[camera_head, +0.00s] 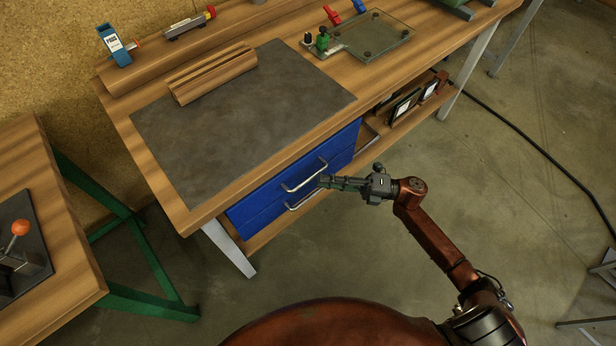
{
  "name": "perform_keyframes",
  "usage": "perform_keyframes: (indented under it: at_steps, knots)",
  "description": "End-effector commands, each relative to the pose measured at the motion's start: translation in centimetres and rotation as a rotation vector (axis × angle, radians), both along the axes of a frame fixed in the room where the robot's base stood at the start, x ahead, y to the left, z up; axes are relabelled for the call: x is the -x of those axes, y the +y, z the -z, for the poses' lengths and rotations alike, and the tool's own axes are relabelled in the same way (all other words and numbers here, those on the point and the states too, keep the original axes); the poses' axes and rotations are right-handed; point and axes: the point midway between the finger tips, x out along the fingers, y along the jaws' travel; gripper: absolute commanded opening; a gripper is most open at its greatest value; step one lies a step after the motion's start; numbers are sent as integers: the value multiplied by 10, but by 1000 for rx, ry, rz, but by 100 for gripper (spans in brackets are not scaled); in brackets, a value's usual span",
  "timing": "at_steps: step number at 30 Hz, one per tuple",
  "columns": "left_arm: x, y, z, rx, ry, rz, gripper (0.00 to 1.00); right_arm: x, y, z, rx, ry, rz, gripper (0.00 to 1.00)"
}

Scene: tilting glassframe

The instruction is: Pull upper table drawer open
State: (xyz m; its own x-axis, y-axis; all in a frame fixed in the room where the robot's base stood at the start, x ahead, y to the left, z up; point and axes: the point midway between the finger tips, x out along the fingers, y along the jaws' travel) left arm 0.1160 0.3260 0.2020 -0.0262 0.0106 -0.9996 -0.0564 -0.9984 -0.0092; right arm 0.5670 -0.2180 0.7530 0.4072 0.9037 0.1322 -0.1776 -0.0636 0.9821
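The blue upper drawer (268,190) sits under the wooden workbench top (190,217) and looks closed. Its silver bar handle (303,179) runs along its front. A second blue drawer lies just below, with its own silver handle (305,200). My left gripper is not in view.
A dark mat (240,120) with a ribbed wooden block (213,74) lies on the bench. A glass plate fixture (372,38) stands further right. A lower shelf (385,135) holds framed items. A second table (60,240) stands at left. The floor before the drawers is clear.

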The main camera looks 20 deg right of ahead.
Motion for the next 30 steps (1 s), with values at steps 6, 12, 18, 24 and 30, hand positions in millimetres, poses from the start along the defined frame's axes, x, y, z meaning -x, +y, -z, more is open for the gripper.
perform_keyframes:
  at_steps: [6, 12, 18, 24, 30]
  knots:
    - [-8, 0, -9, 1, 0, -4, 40, -15, 31, -3, -2, 2, 2, 17]
    - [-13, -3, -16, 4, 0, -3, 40, -22, 46, -6, -2, 3, 5, 17]
    - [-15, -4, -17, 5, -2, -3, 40, -23, 49, -7, -3, 4, 4, 17]
    - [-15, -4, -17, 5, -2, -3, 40, -23, 49, -7, -3, 4, 4, 11]
    - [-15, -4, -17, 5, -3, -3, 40, -24, 49, -7, -3, 4, 4, 0]
